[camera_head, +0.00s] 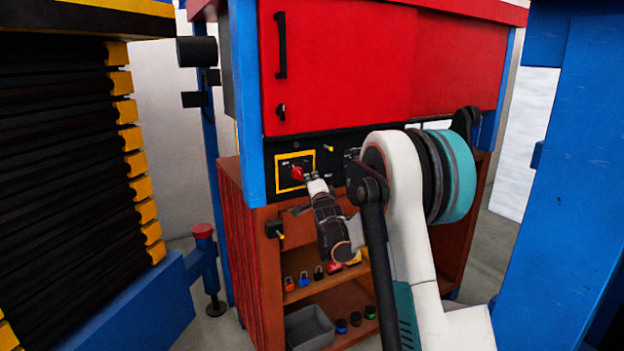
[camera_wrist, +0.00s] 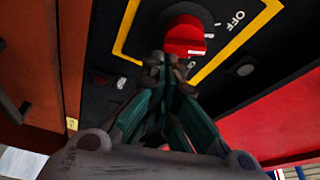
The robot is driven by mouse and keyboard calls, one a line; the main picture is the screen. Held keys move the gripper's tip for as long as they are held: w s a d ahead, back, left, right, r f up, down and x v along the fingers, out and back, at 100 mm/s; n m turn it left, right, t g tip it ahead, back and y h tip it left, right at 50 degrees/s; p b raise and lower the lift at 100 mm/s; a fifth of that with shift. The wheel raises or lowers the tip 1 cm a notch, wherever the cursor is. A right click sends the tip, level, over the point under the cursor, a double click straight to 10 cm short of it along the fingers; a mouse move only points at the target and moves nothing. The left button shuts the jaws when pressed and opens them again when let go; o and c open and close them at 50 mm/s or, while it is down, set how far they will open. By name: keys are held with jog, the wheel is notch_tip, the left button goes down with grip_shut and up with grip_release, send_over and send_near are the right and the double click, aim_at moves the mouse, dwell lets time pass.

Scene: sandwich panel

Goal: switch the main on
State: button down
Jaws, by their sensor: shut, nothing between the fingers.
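The main switch is a red rotary knob (camera_head: 297,173) inside a yellow square outline on a black panel (camera_head: 327,154), below the red cabinet door. In the wrist view the red knob (camera_wrist: 185,36) shows close up, with the word OFF to its right. My gripper (camera_head: 315,183) is just below and right of the knob in the head view. In the wrist view my gripper (camera_wrist: 168,62) is shut, its fingertips together right at the knob's lower edge. I cannot tell whether the fingertips touch the knob. The tips hide part of the panel below the knob.
The red cabinet door (camera_head: 345,70) has a black handle. An orange-brown shelf unit (camera_head: 258,255) below holds several padlocks and a grey bin (camera_head: 309,328). A blue post (camera_head: 564,180) stands at right, and a black bellows with yellow edges (camera_head: 65,170) at left.

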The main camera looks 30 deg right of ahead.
jog(key=shift+a+f+m+g+y+p, duration=0.1)
jog(key=shift+f+m+g+p, duration=0.15)
jog(key=shift+m, duration=0.5)
jog(key=shift+a+f+m+g+y+p, duration=0.1)
jog(key=shift+m+g+p, duration=0.15)
jog(key=shift+m, duration=0.45)
jog(key=shift+a+f+m+g+y+p, duration=0.1)
jog(key=shift+f+m+g+p, duration=0.15)
jog(key=shift+m, duration=0.5)
jog(key=shift+a+f+m+g+y+p, duration=0.15)
jog(key=shift+a+m+g+y+p, duration=0.05)
jog(key=shift+m, duration=0.55)
jog(key=shift+a+f+m+g+y+p, duration=0.15)
jog(key=shift+m+g+y+p, duration=0.1)
jog(key=shift+m, duration=0.55)
jog(key=shift+a+f+m+g+y+p, duration=0.1)
jog(key=shift+a+m+g+y+p, duration=0.1)
jog(key=shift+m, duration=0.55)
dwell(3.3)
